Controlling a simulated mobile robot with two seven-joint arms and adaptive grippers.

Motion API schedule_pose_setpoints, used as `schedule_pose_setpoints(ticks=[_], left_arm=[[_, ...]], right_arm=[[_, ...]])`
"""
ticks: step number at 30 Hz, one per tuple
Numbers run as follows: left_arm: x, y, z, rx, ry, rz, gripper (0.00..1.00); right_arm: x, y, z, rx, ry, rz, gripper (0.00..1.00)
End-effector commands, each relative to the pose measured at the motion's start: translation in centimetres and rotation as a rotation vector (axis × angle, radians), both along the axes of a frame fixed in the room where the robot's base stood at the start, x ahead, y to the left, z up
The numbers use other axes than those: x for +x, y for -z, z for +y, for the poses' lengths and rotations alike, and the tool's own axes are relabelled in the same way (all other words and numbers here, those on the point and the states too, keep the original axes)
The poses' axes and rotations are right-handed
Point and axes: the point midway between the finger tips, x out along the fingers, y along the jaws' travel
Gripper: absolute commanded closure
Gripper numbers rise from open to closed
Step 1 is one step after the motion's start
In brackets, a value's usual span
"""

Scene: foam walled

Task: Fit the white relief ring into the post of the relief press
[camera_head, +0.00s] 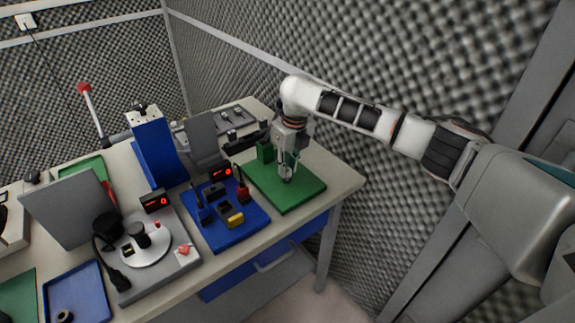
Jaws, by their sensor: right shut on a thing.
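My right gripper (287,177) points down over the green board (300,196) at the right end of the table. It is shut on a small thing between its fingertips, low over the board. The fingers mostly cover that thing, so I cannot tell whether it is the white relief ring or whether it touches the board. A green block (265,152) stands on the board just left of the gripper. I cannot tell for sure which device is the relief press, and its post is not clear. My left gripper is not in view.
A blue board (226,218) with small fixtures lies left of the green board. A grey station (158,262) with a round white plate and a tall blue stand (157,150) are further left. A blue tray (78,290) is front left. A foam wall rises behind the table.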

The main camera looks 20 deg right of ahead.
Motion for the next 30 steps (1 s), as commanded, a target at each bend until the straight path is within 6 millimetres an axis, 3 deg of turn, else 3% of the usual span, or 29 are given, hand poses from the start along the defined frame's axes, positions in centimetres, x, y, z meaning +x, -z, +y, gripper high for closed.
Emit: schedule_pose_setpoints(ticks=[11, 12, 13, 14, 25, 30], left_arm=[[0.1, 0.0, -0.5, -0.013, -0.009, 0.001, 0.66], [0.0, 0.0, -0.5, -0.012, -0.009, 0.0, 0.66], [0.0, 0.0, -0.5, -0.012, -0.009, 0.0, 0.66], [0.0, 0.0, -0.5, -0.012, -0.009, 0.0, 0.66], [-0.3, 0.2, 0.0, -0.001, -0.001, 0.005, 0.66], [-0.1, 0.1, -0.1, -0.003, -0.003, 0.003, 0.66]], right_arm=[[-0.1, 0.9, 0.0, 0.0, 0.0, 0.002, 0.96], [-0.1, 0.8, 0.0, 0.0, 0.0, 0.002, 0.72], [-0.1, 0.9, 0.0, 0.0, 0.0, 0.003, 0.64], [-0.1, 0.9, 0.0, 0.0, 0.0, 0.003, 0.63], [-0.2, 0.8, 0.0, -0.002, -0.002, 0.005, 0.63], [-0.4, -1.3, -0.1, 0.0, -0.002, 0.0, 0.63]])
